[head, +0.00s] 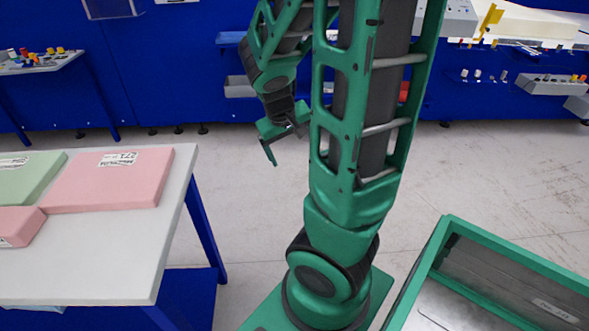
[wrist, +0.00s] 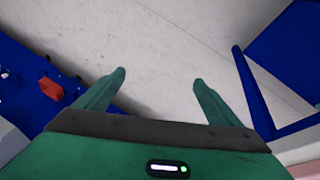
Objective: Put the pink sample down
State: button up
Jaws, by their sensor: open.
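A large pink foam sample (head: 110,180) with a white label lies flat on the white table (head: 110,277) at the left of the head view. A smaller pink block (head: 17,227) lies at its front left, partly cut off by the picture edge. My gripper (head: 283,146) hangs in the air over the floor, right of the table and apart from both pink pieces. In the wrist view my gripper (wrist: 159,78) shows two spread fingers with only floor between them. It is open and empty.
A green foam sample (head: 27,178) lies left of the large pink one. A green-framed bin (head: 436,240) stands at the lower right. Blue workbenches with small parts line the back. The floor (head: 490,165) between is clear.

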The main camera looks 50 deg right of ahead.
jog(key=s+a+r+y, duration=0.1)
jog(key=s+a+r, duration=0.1)
jog(key=s+a, duration=0.2)
jog(key=s+a+r+y, duration=0.2)
jog(key=s+a+r, duration=0.1)
jog(key=s+a, duration=0.1)
jog(key=s+a+r+m+g+y, duration=0.1)
jog(key=s+a+r, duration=0.1)
jog(key=s+a, duration=0.2)
jog(key=shift+a+r+y, duration=0.2)
jog(key=shift+a+y, duration=0.1)
jog(key=shift+a, duration=0.15)
jog(key=shift+c, duration=1.1)
